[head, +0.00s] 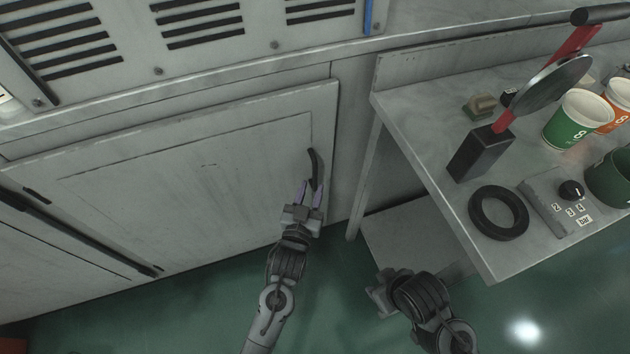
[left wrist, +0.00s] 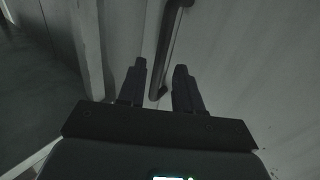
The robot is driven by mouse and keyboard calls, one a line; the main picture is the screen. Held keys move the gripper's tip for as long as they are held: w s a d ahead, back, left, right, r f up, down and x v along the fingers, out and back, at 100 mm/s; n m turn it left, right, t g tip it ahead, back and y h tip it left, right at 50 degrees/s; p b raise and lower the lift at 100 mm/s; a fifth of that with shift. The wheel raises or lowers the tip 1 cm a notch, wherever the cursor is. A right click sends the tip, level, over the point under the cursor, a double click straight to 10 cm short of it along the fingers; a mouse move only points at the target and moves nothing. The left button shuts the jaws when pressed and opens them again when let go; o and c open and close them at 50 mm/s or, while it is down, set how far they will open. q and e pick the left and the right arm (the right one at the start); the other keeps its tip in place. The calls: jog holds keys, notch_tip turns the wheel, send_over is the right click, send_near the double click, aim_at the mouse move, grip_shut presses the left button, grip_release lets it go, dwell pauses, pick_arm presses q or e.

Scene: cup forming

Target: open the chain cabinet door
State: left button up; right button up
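The cabinet door (head: 200,180) is a grey, worn panel at the left of the head view, and it looks shut. Its dark curved handle (head: 314,165) is upright near the door's right edge. My left gripper (head: 309,190) is at the lower end of the handle. In the left wrist view the handle (left wrist: 168,45) runs down between the two spread fingers, with a visible gap on each side. My right gripper (head: 380,295) is low, below the side table and away from the door; its fingers are too unclear to read.
A metal table (head: 425,165) stands at the right, with a black ring (head: 498,212), a dial box (head: 556,200), a green cup (head: 575,118) and a red-handled press (head: 500,120). Another dark bar handle (head: 85,235) is at lower left. Green floor (head: 215,290) lies open in front.

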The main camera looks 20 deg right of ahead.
aim_at(314, 180)
pick_arm(q)
jog(key=shift+b+x, duration=1)
jog(key=shift+x, duration=1.35)
grip_shut()
